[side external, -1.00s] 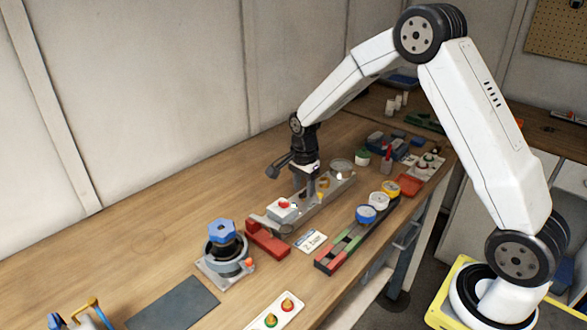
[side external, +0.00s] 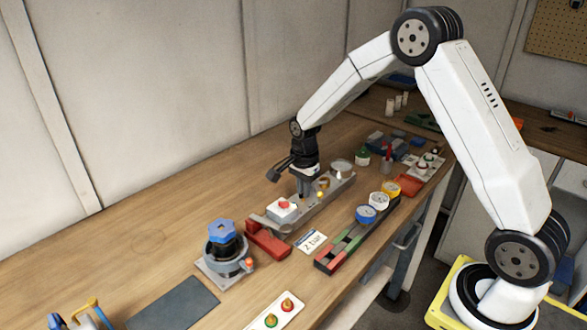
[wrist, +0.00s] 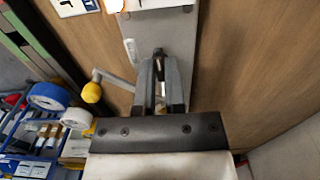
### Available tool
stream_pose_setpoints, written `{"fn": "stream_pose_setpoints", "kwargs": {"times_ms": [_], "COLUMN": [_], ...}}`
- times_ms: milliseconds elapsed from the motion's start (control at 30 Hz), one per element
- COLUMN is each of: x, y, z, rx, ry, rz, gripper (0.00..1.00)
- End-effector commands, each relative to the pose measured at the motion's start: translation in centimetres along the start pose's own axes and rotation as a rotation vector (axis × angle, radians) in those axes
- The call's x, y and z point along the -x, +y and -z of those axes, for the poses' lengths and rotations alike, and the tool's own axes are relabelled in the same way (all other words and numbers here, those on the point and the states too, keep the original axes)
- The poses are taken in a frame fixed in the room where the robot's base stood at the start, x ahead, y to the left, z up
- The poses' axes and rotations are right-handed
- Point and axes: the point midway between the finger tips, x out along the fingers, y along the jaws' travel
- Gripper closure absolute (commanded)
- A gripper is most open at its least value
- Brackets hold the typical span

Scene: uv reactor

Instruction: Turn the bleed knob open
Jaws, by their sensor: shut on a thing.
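My gripper (side external: 304,190) is low over the grey metal plate (side external: 335,192), its fingers pointing down. In the wrist view my gripper (wrist: 160,82) is shut on a small dark part (wrist: 159,62) between the fingertips, seemingly the bleed knob. The fingers hide most of it, so its turn angle cannot be read. A crank with a yellow ball (wrist: 91,92) sticks out just left of the fingers, apart from them.
A white box with a red button (side external: 283,208) stands on the plate's near end, by a red block (side external: 267,241). A "2 bar" card (side external: 311,242) lies in front. Tape rolls (side external: 366,214) sit to the right. The wooden table behind the plate is clear.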

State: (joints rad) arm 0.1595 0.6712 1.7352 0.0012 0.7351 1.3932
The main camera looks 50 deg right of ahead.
Motion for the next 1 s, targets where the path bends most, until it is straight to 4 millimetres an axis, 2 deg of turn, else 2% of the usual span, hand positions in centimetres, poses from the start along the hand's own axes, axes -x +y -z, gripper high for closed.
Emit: {"fn": "stream_pose_setpoints", "kwargs": {"times_ms": [367,1000], "x": [0.04,0.05], "y": [-0.03,-0.05], "z": [0.04,0.10], "rx": [0.166,0.746], "ry": [0.001,0.003], "rz": [0.000,0.001], "gripper": [1.00,1.00]}}
